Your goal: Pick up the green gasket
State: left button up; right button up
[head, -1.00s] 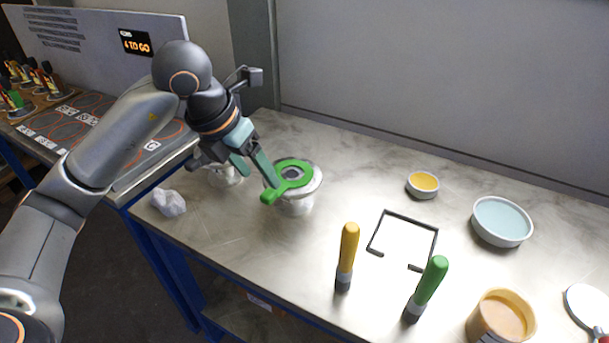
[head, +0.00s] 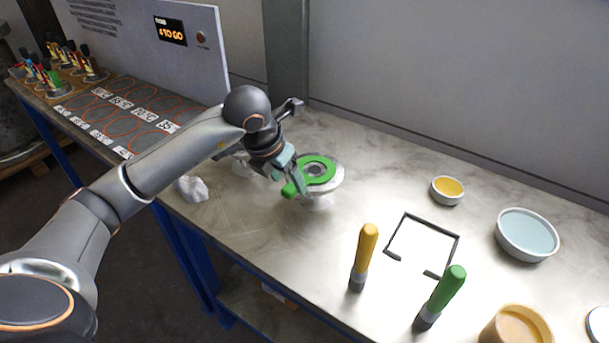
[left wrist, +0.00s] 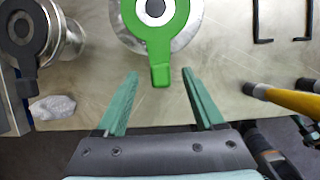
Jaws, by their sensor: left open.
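The green gasket (head: 329,174) is a flat ring with a tab. It lies on the top flange of a pale metal vessel (head: 341,180), its tab pointing toward my left gripper. The gasket also shows in the left wrist view (left wrist: 160,43). My left gripper (head: 295,184) is open and empty at the tab. In the left wrist view, the tab's end appears between the two greenish fingertips (left wrist: 160,77), with a gap on each side. I cannot tell whether the fingers are level with the tab.
A second vessel with a dark tabbed ring (left wrist: 24,32) stands left of this one. Crumpled white stuff (head: 192,188) lies near the table edge. Yellow (head: 364,256) and green-handled (head: 442,296) tools, a black frame (head: 424,224) and bowls (head: 527,235) stand to the right.

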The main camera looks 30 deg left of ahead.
pick_arm(q)
jog(key=shift+x, duration=1)
grip_shut()
jog(key=shift+r, duration=0.1)
